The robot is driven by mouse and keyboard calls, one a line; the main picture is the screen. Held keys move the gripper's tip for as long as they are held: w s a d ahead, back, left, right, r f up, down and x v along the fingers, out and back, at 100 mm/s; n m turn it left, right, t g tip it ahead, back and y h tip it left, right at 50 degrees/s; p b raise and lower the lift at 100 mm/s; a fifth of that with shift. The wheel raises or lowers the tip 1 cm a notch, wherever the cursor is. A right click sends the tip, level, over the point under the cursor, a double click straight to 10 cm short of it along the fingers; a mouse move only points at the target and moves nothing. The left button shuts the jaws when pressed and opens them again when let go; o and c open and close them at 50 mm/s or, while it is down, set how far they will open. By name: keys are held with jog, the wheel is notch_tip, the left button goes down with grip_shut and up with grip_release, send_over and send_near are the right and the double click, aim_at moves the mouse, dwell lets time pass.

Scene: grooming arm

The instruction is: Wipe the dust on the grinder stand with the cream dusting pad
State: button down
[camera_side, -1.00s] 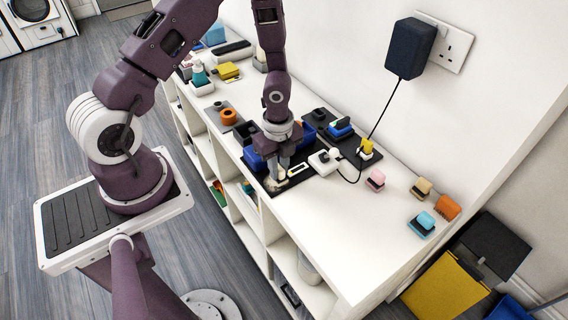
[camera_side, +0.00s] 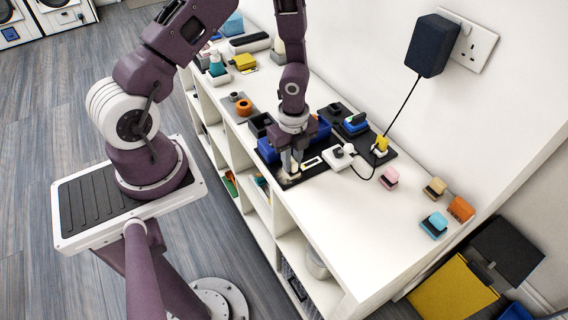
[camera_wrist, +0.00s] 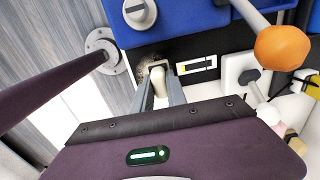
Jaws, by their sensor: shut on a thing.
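The cream dusting pad (camera_wrist: 160,70) is between my fingertips in the wrist view. My gripper (camera_wrist: 165,88) is shut on it, pointing down. In the side view my gripper (camera_side: 291,168) is low over the near left end of the dark grinder stand (camera_side: 309,173), with the pad (camera_side: 288,179) at or just above its surface. The stand's black surface (camera_wrist: 208,47) also shows in the wrist view. Speckled greyish dust (camera_wrist: 146,64) shows around the pad there. The fingers and pad hide part of it. I cannot tell whether the pad touches the surface.
A blue body with a grey knob (camera_wrist: 140,12) rises behind the pad, and an orange ball (camera_wrist: 280,47) is to its right. A white socket block (camera_side: 338,157) with a cable is right of the stand. Several small coloured blocks lie further right, with clear white worktop before them.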

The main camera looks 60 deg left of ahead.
jog(key=shift+w+r, duration=0.15)
jog(key=shift+w, duration=1.35)
notch_tip(320, 180, up, 8)
jog(key=shift+f, duration=0.25)
jog(key=shift+s, duration=0.1)
jog(key=d+r, duration=0.2)
jog(key=d, duration=0.8)
jog(key=f, duration=0.6)
jog(key=s+d+f, duration=0.1)
jog(key=f, duration=0.2)
jog(key=shift+s+d+f, duration=0.1)
jog(key=shift+f, duration=0.55)
